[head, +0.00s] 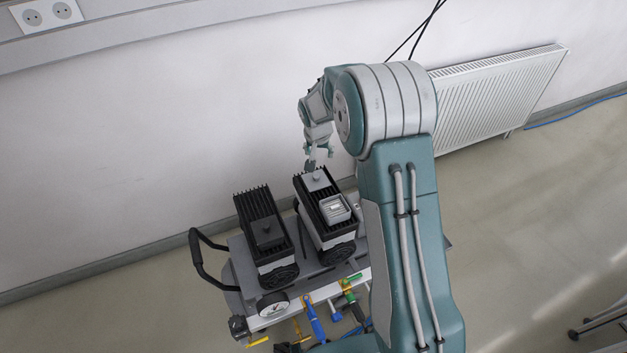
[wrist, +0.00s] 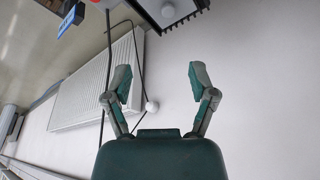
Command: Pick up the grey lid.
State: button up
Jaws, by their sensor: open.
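A light grey square lid (head: 316,180) with a small knob lies on the far end of the black finned top of the right-hand machine (head: 326,225). My gripper (head: 316,160) is just above and beyond the lid in the head view. I cannot tell whether it touches the lid. In the wrist view my gripper (wrist: 158,84) has its two fingers spread wide, with nothing between them but the wall behind.
A grey open-topped box (head: 335,208) sits nearer on the same machine. A second finned machine (head: 262,225) with a dark knobbed piece (head: 267,232) stands to the left. Both are on a cart (head: 240,252) with tools along its front. A radiator (head: 500,95) hangs on the wall.

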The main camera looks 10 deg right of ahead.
send_near(316, 175)
jog(key=x, duration=0.5)
jog(key=shift+s+a, duration=0.1)
jog(key=x, duration=0.5)
jog(key=shift+w+f, duration=0.15)
jog(key=shift+w, duration=0.05)
grip_shut()
